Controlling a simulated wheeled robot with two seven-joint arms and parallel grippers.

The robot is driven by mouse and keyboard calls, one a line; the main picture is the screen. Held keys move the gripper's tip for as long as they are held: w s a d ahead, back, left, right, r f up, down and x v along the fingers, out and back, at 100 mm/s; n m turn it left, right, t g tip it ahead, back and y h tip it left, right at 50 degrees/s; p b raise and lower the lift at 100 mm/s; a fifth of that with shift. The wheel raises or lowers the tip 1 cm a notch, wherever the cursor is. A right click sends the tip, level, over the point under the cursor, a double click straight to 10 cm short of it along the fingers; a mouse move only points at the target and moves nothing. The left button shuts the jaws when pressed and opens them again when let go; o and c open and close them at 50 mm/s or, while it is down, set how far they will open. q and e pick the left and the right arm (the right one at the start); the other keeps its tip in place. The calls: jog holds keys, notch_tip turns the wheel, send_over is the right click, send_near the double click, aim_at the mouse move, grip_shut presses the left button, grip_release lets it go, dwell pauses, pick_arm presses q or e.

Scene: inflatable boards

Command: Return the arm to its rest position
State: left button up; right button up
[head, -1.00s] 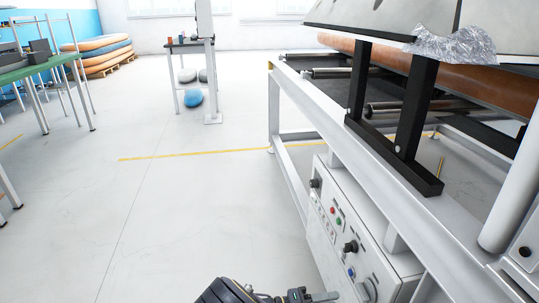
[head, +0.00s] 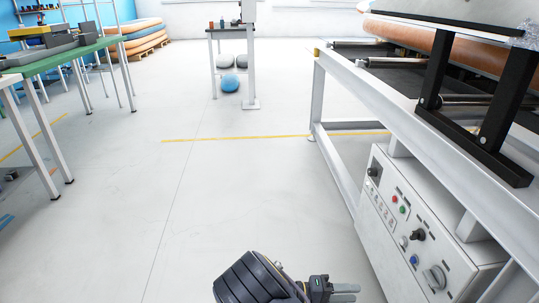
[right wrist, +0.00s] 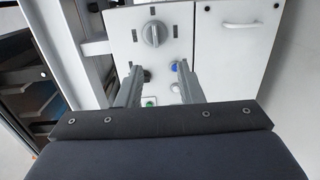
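My right gripper (head: 345,292) shows at the bottom of the head view, at the end of my dark arm, over the floor and left of the white control panel (head: 402,228). In the right wrist view its two grey fingers (right wrist: 160,82) stand apart with nothing between them. The panel lies beyond them, with a large grey knob (right wrist: 153,34) above the fingertips. The same knob shows in the head view (head: 433,278). My left gripper is not in view.
A white machine frame (head: 365,88) with rollers and black brackets (head: 475,145) fills the right. A green-topped table (head: 60,58) stands at left, a small table (head: 229,33) farther back. Open floor (head: 210,200) lies between, with a yellow line.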

jog(key=s+r+m+t+y, duration=0.2)
jog(key=s+r+t+y, duration=0.3)
jog(key=s+r+y, duration=1.45)
notch_tip(320, 180, up, 34)
jog(key=y+p, duration=0.1)
jog(key=p, duration=3.5)
jog(key=shift+s+d+y, duration=0.3)
jog(key=shift+s+y, duration=0.05)
jog(key=shift+s, duration=0.1)
jog(key=shift+r, duration=0.1)
